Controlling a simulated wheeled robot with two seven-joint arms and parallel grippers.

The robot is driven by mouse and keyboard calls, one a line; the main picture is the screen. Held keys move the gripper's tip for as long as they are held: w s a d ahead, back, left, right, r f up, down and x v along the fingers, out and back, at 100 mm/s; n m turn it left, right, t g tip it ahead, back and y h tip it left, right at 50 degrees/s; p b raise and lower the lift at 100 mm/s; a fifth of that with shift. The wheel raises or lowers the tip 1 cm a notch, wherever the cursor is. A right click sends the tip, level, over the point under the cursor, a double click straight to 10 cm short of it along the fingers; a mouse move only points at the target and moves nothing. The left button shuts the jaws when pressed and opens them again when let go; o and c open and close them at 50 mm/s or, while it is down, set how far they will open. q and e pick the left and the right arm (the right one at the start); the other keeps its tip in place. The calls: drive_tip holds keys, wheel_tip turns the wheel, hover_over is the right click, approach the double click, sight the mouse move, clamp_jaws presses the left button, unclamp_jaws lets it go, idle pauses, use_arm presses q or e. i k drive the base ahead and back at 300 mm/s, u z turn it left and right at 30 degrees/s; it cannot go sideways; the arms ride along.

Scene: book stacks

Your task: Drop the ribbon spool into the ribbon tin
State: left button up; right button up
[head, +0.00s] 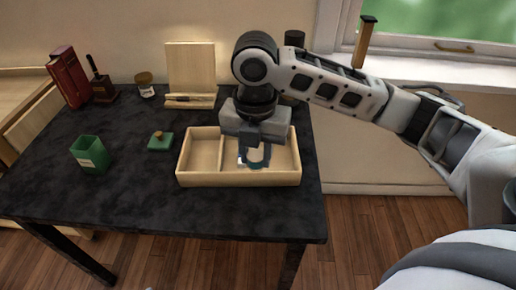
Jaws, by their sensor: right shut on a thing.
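My right gripper (254,150) points down over the right compartment of the pale wooden divided tray (238,181). It is shut on the ribbon spool (256,156), a small white and teal-blue thing that the gripper partly hides. I cannot tell whether the spool touches the tray floor. The ribbon tin (91,158) is a green open box with a pale label, upright on the left of the dark table. A green lid with a small knob (160,141) lies to its right. My left gripper is not in view.
Red books (68,78), a dark stamp-like thing (101,86) and a small jar (145,85) stand at the back left. A wooden stand (190,75) is at the back middle. The dark table (130,195) is clear in front of the tin.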

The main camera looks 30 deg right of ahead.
sight(98, 169)
drive_tip(key=u, duration=0.55)
drive_tip(key=k, duration=0.65)
drive_tip(key=u, duration=0.95)
drive_tip(key=i, duration=0.85)
drive_tip(key=z, duration=0.6)
drive_tip(key=i, duration=0.85)
drive_tip(key=z, duration=0.8)
